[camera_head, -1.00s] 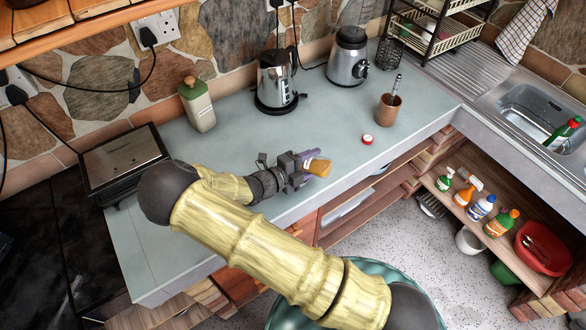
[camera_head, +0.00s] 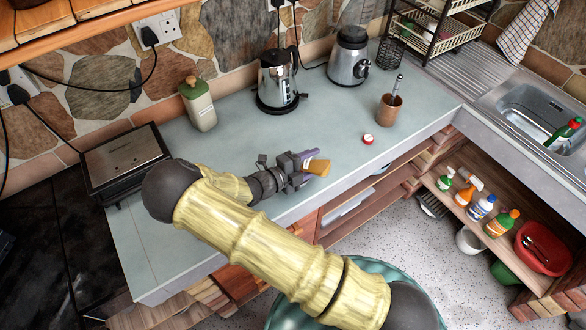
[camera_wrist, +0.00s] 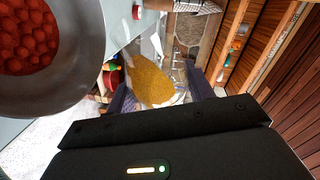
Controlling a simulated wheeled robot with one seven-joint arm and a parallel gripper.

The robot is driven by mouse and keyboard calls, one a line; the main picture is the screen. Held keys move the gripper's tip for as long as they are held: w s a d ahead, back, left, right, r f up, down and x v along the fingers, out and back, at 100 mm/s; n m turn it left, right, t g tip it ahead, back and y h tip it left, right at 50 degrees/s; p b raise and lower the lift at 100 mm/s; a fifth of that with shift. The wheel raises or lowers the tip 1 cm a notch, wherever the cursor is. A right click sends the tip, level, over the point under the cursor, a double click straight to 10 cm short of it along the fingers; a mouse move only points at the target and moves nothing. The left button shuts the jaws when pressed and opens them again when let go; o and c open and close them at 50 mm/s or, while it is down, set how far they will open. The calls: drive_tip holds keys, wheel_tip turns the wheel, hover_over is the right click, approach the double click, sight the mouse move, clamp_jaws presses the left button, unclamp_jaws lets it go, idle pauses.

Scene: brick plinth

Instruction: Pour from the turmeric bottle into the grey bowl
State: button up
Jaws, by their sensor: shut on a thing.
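My gripper (camera_head: 312,164) is shut on the turmeric bottle (camera_head: 320,168), low over the front of the counter. The bottle shows orange-yellow and looks tilted well over. In the wrist view the yellow turmeric bottle (camera_wrist: 152,82) lies between the two purple fingers of my gripper (camera_wrist: 162,92). The grey bowl (camera_wrist: 82,82), holding several round red pieces, is at the upper left of the wrist view, beside the bottle. I cannot make out the bowl in the head view; my arm may hide it. No falling powder can be made out.
A small red-and-white cap (camera_head: 368,139) lies on the counter (camera_head: 240,130). A brown cup (camera_head: 389,110) with a utensil, a kettle (camera_head: 277,82), a blender (camera_head: 348,58), a pale canister (camera_head: 198,104) and a dark grill (camera_head: 124,160) stand farther back. The sink (camera_head: 540,112) is right.

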drive_tip(key=shift+s, duration=0.1)
idle(0.8)
drive_tip(key=shift+w+a+r+n+t+h+p, duration=0.15)
drive_tip(key=shift+a+r+n+h+p, duration=0.1)
drive_tip(key=shift+r+n+p, duration=0.4)
drive_tip(key=shift+w+a+r+n+t+h+p, duration=0.15)
drive_tip(key=shift+r+n+h+p, duration=0.15)
drive_tip(key=shift+r+n+p, duration=0.35)
drive_tip(key=shift+w+a+r+n+t+h+p, duration=0.1)
drive_tip(key=shift+a+r+n+h+p, duration=0.25)
drive_tip(key=shift+r+p, duration=0.55)
idle(3.1)
drive_tip(key=f+b, duration=0.1)
drive_tip(key=d+f+m+b, duration=0.1)
drive_tip(key=f+b, duration=0.1)
drive_tip(key=f+m+y+b, duration=0.1)
drive_tip(key=shift+s+d+f+m+g, duration=0.15)
drive_tip(key=shift+s+f+m+g, duration=0.1)
drive_tip(key=shift+s+f+g, duration=0.1)
drive_tip(key=shift+m+y+b, duration=0.3)
drive_tip(key=shift+m+b, duration=0.1)
drive_tip(key=shift+b, duration=0.1)
drive_tip(key=shift+s+d+r+m+y+b, duration=0.1)
drive_tip(key=shift+d+r+m+y+b, duration=0.05)
drive_tip(key=shift+m+y+b, duration=0.2)
drive_tip(key=shift+d+f+m+b, duration=0.15)
drive_tip(key=shift+f+m+b, duration=0.2)
drive_tip(key=shift+b, duration=0.3)
drive_tip(key=shift+r+y, duration=0.25)
